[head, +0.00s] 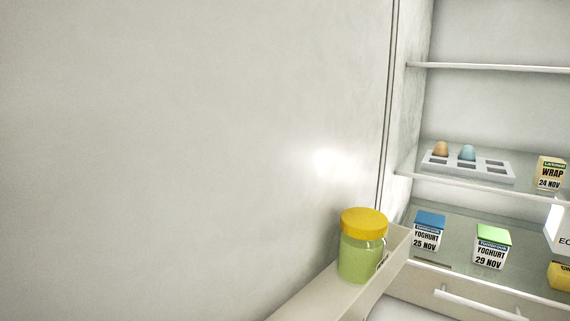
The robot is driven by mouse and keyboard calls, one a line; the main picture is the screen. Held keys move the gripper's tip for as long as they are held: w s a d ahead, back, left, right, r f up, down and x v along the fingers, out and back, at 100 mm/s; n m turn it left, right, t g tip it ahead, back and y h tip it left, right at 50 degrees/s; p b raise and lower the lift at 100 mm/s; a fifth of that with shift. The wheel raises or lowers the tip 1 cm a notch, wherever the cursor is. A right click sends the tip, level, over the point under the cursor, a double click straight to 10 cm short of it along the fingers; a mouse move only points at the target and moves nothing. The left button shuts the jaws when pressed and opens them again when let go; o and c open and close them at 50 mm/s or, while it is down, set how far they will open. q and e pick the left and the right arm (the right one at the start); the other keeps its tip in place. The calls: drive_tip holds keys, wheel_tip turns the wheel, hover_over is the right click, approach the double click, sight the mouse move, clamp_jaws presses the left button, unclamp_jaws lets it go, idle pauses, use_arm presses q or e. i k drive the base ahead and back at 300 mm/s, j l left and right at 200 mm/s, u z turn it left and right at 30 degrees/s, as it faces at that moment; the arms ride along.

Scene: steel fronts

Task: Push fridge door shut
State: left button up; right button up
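The fridge door (200,130) stands open, and its pale inner face fills the left and middle of the head view. A door shelf (318,292) juts from its lower part. A jar with a yellow lid and green contents (359,258) stands upright in that shelf. The fridge interior (490,110) is open to view on the right. The door's outer face and free edge are out of view. Neither of my grippers is in view.
Glass shelves inside hold an egg tray (468,167) with two eggs, a wrap box (550,173), and two yoghurt boxes, one blue-topped (428,231) and one green-topped (491,247). A drawer with a bar handle (480,304) is below.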

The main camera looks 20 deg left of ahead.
sight(160, 159)
drive_tip(key=k+z, duration=0.35)
drive_tip(key=k+l+z, duration=0.15)
drive_tip(key=z, duration=0.15)
drive_tip(key=j+z, duration=0.2)
drive_tip(key=j, duration=0.2)
drive_tip(key=k+j+z, duration=0.2)
drive_tip(key=j, duration=0.2)
drive_tip(key=j+z, duration=0.2)
drive_tip(key=j, duration=0.2)
drive_tip(key=k+j+z, duration=0.2)
drive_tip(key=j, duration=0.15)
drive_tip(key=k+j, duration=0.1)
drive_tip(key=j, duration=0.25)
drive_tip(key=k+j, duration=0.1)
drive_tip(key=j, duration=0.25)
drive_tip(key=k+j, duration=0.1)
drive_tip(key=j, duration=0.25)
drive_tip(key=k+j, duration=0.1)
drive_tip(key=j, duration=0.25)
